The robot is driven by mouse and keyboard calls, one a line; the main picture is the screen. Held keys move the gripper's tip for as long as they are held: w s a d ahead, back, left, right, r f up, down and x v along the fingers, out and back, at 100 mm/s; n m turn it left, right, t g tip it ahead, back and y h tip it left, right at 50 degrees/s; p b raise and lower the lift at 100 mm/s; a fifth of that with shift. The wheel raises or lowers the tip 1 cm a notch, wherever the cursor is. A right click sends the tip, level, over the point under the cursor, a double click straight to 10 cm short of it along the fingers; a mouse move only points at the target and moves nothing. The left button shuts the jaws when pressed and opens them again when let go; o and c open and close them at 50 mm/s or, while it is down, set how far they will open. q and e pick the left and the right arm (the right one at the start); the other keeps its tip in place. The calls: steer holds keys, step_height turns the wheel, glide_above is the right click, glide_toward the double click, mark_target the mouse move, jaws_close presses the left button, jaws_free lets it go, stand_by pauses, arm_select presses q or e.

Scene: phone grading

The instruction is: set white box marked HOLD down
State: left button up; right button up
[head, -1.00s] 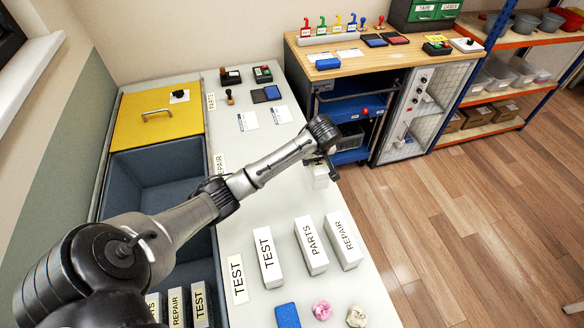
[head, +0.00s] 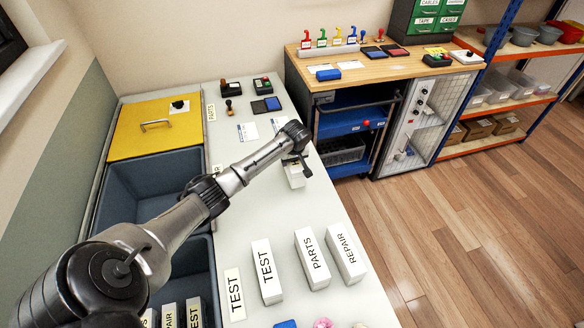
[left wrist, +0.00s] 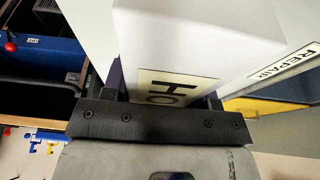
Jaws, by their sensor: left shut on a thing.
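My left gripper (head: 296,163) is shut on a white box (head: 295,178) over the far part of the grey counter (head: 320,207), near its right edge. In the left wrist view the white box (left wrist: 190,40) fills the space beyond the gripper (left wrist: 160,105). A label on it shows the letters "HO"; the rest is hidden by the gripper. I cannot tell whether the box's underside touches the counter. My right gripper is not in view.
White boxes marked TEST (head: 266,272), PARTS (head: 312,259) and REPAIR (head: 345,254) stand at the near side. A grey bin (head: 150,185) and a yellow lid (head: 155,127) lie left. Stamps and cards are at the counter's far end. A wooden bench (head: 400,65) stands behind.

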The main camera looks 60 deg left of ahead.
arm_select(q)
step_height(320, 180, down, 3)
steer(key=shift+f+b, duration=0.1)
steer(key=shift+b, duration=0.45)
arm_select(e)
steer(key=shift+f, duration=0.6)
arm_select(q)
steer(key=shift+f, duration=0.3)
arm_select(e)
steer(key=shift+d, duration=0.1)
arm_select(q)
steer(key=shift+f, duration=0.15)
steer(key=o, duration=1.1)
